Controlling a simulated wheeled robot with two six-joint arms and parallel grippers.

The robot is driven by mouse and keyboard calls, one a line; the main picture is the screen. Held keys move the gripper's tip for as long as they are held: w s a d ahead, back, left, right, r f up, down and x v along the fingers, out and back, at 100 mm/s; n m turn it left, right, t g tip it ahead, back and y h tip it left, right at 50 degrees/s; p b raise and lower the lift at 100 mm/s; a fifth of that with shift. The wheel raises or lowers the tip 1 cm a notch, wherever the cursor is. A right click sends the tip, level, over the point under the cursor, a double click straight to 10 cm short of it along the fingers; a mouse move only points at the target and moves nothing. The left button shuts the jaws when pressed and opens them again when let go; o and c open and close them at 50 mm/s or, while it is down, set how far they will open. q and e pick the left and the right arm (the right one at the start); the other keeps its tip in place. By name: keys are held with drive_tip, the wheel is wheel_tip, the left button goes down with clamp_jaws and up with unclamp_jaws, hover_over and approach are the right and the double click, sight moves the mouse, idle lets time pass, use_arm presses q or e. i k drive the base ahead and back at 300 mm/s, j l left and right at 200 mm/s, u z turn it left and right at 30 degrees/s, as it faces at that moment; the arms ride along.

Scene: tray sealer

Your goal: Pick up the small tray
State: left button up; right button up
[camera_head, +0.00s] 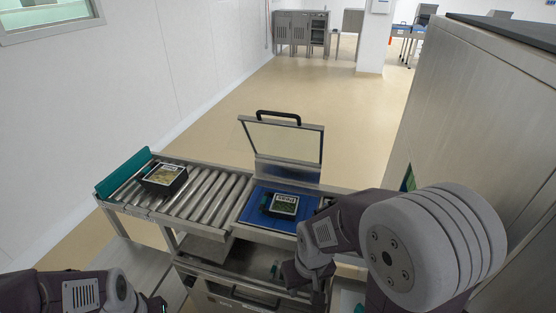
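A small dark tray (283,205) with a printed label on top lies on the blue bed (252,212) of the sealer, under its raised lid. A second dark labelled tray (163,178) rests on the roller conveyor at the left. My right gripper (291,277) hangs low in front of the sealer, below and apart from the tray on the blue bed. It points down, and its fingers are too small and dark to read. My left arm enters at the bottom left, away from both trays, and its fingers are beyond the bottom edge.
The raised clear lid (284,139) with a black handle stands behind the blue bed. A teal end guard (123,173) closes the conveyor's left end. A tall metal cabinet (480,110) fills the right side. The rollers between the two trays are clear.

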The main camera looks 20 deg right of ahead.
sight(284, 207)
drive_tip(key=i+j+z, duration=0.15)
drive_tip(key=j+z, duration=1.15)
drive_tip(key=k+j+z, duration=0.1)
drive_tip(key=j+z, duration=0.35)
drive_tip(key=j, duration=0.15)
